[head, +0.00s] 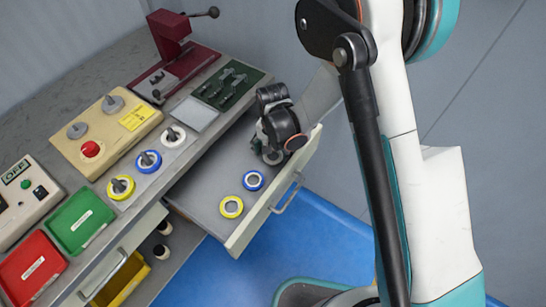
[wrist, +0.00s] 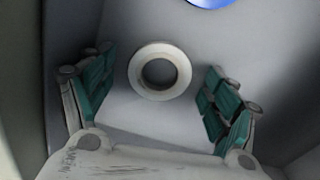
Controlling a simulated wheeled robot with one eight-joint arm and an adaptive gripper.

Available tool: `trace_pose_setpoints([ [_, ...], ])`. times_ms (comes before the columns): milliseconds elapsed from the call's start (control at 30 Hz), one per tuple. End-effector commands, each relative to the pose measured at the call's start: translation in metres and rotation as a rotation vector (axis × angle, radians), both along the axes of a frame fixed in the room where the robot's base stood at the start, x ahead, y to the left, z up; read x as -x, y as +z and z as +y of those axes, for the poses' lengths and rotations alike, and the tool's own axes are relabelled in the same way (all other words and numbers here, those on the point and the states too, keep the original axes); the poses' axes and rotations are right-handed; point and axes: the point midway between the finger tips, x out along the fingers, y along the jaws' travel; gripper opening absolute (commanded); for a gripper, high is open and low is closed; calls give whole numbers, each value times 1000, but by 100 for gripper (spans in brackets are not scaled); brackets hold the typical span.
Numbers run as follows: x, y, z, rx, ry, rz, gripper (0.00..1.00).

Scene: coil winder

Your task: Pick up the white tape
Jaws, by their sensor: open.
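The white tape (wrist: 160,92), a ring lying flat on the grey drawer floor, shows in the wrist view between my gripper's (wrist: 160,72) two green-padded fingers. The fingers are open, one on each side, with a gap to the ring. In the head view my gripper (head: 270,150) reaches down into the open drawer (head: 203,192) near its far end and mostly hides the tape there. Another white roll (head: 175,141) sits on a peg on the bench top.
A blue tape (head: 246,182) and a yellow tape (head: 223,209) lie nearer in the drawer. The drawer's front wall (head: 272,196) and side walls stand close around my gripper. Blue and yellow rolls on pegs, trays and a red vise (head: 168,30) stand on the bench.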

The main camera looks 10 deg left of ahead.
Motion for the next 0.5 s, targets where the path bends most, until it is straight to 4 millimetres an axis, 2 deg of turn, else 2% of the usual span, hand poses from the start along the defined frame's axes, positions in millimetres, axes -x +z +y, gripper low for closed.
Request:
trace_pose_setpoints([
  [33,0,0,0,0,0,0,80],
  [200,0,1,0,0,0,0,42],
  [233,0,1,0,0,0,0,38],
  [500,0,1,0,0,0,0,38],
])
